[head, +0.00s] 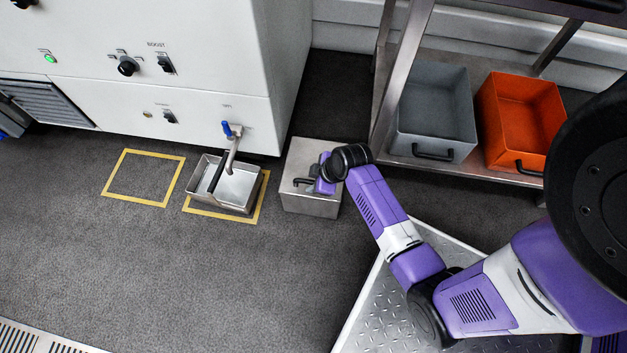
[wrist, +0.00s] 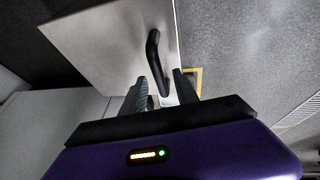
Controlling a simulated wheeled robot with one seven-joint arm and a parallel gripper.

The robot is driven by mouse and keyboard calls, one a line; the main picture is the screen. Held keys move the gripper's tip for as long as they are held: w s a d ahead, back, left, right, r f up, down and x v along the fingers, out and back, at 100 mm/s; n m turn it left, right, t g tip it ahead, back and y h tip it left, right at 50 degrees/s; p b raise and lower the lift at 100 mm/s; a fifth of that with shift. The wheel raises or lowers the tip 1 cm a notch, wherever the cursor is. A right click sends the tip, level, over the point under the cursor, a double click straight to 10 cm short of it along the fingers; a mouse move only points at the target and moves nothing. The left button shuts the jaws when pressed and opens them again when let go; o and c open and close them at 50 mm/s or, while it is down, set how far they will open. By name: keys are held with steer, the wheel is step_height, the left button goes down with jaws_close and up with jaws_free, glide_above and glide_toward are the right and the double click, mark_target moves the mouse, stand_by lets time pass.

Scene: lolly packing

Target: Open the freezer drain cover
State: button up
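A low steel box (head: 312,201) with a black bar handle (head: 303,182) on its top stands on the floor beside the white freezer cabinet (head: 200,60). I cannot tell whether its lid is the drain cover. My gripper (head: 311,184) is over the box, at the handle. In the wrist view the handle (wrist: 152,50) runs down between the two spread black fingers (wrist: 160,78), with gaps beside it. The fingers look open, not closed on the bar. The box's pale top (wrist: 105,40) shows behind, looking flat and closed. The wrist partly hides the handle in the head view.
A blue-handled tap (head: 232,130) hangs over a steel tray (head: 236,190) inside a yellow floor square. Another yellow square (head: 143,177) is empty. A rack at the right holds a grey bin (head: 433,110) and an orange bin (head: 523,115). The floor in front is clear.

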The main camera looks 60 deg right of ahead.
jaws_close()
stand_by(1.5)
